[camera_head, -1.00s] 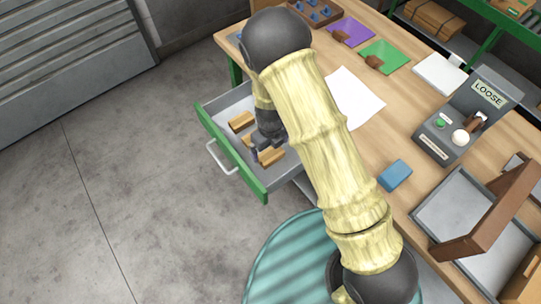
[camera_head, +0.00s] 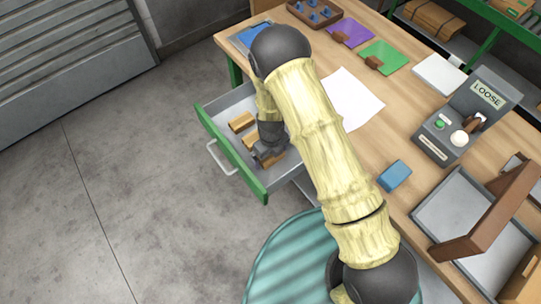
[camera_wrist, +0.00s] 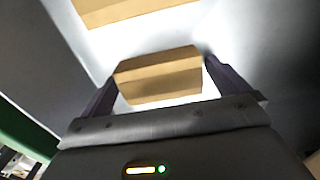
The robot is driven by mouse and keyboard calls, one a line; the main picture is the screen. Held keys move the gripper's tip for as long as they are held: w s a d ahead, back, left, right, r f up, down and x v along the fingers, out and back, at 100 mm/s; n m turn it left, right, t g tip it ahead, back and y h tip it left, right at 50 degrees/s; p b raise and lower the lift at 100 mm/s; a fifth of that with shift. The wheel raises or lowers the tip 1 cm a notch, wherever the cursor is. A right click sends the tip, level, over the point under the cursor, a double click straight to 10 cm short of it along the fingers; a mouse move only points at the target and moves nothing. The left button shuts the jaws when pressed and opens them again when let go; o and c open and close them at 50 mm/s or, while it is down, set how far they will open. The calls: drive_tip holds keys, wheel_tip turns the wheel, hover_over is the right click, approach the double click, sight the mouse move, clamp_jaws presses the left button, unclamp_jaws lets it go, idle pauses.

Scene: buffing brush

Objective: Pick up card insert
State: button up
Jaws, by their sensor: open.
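Several tan blocks lie in the open green-fronted drawer (camera_head: 232,150); I take them to be card inserts, though no label shows. One card insert (camera_head: 241,122) lies toward the back, and another is partly hidden behind my arm near the front. My gripper (camera_head: 266,153) is down in the drawer over the front one. Another card insert (camera_wrist: 130,8) is cut off at the top edge.
The drawer walls stand close around my gripper. On the wooden bench are a white sheet (camera_head: 355,99), a blue block (camera_head: 395,175), a grey box marked LOOSE (camera_head: 485,95), a grey tray (camera_head: 440,205), and purple and green cards. The floor at left is clear.

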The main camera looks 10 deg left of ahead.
drive_tip(key=shift+c, duration=0.2)
drive_tip(key=c, duration=0.8)
drive_tip(key=shift+c, duration=0.2)
drive_tip(key=shift+r, duration=0.15)
wheel_tip(320, 180, up, 10)
drive_tip(key=shift+f, duration=0.1)
idle(0.6)
wheel_tip(320, 180, up, 7)
drive_tip(key=p, duration=0.5)
